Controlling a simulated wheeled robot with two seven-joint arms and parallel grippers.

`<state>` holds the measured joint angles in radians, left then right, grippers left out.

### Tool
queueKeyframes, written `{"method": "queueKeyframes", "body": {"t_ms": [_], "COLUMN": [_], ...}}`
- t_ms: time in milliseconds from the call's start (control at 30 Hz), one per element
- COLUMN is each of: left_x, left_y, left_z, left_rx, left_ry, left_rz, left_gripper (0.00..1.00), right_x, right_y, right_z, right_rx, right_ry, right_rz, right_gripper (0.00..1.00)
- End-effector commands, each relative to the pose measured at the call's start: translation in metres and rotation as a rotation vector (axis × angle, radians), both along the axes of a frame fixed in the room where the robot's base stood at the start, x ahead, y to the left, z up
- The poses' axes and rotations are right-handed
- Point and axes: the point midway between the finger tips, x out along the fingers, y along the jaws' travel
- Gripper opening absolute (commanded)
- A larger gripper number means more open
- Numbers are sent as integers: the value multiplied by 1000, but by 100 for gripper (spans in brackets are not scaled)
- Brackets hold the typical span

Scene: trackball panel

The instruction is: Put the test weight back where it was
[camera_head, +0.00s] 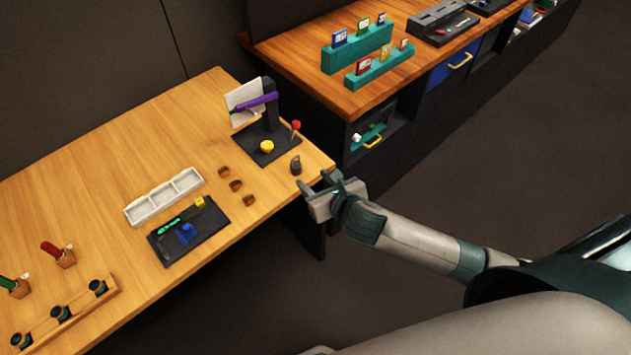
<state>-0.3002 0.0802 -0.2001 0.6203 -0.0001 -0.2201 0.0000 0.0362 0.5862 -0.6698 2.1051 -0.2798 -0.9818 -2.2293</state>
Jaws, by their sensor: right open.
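A small dark knobbed piece (296,166), which looks like the test weight, stands upright on the wooden table near its right corner. It is just right of the black base plate (262,148) that carries a yellow knob, a red-tipped lever and a dark post with a purple bar. My right gripper (314,181) is open and empty at the table's right edge, just to the lower right of the dark piece and seemingly apart from it. My left gripper is not in view.
Several small brown blocks (236,186) sit left of the dark piece. A white three-compartment tray (165,197) and a black tool mat (213,232) lie farther left. A second counter (290,57) with teal card racks (358,48) stands behind. Wood is bare at the back left.

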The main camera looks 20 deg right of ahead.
Motion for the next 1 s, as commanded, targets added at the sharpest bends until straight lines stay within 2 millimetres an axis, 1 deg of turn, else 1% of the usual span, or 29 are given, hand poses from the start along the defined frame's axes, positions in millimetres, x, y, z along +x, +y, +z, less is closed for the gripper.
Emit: {"method": "queueKeyframes", "body": {"t_ms": [867, 1000], "left_x": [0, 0], "left_y": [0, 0], "left_z": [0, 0], "left_rx": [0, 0], "left_ry": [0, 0], "left_rz": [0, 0], "left_gripper": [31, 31], "right_x": [-1, -1], "right_y": [0, -1], "right_z": [0, -6], "right_rx": [0, 20], "right_ry": [0, 12], "right_rz": [0, -16], "right_gripper": [46, 46]}}
